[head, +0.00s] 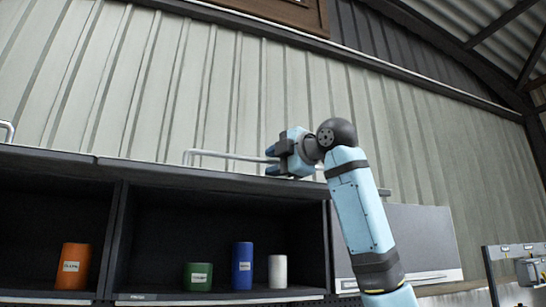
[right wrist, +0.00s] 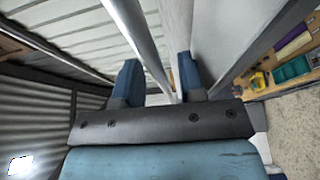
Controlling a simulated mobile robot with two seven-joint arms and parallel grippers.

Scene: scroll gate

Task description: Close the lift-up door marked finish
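The middle compartment marked finish (head: 137,296) stands open in the head view, with its label on the lower front edge. Its door is raised; the panel is hard to make out above the opening, but its pale bar handle (head: 225,155) shows over the top edge. My right gripper (head: 272,160) is at the right part of this handle. In the right wrist view the bar (right wrist: 147,45) runs between the two blue fingers of my right gripper (right wrist: 160,78), with gaps beside it, so the fingers are open around it. My left gripper is out of view.
A green can (head: 198,276), a blue can (head: 242,266) and a white can (head: 277,271) stand inside the middle compartment. An orange can (head: 73,266) stands in the open left compartment. A grey door (head: 420,240) covers the right one.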

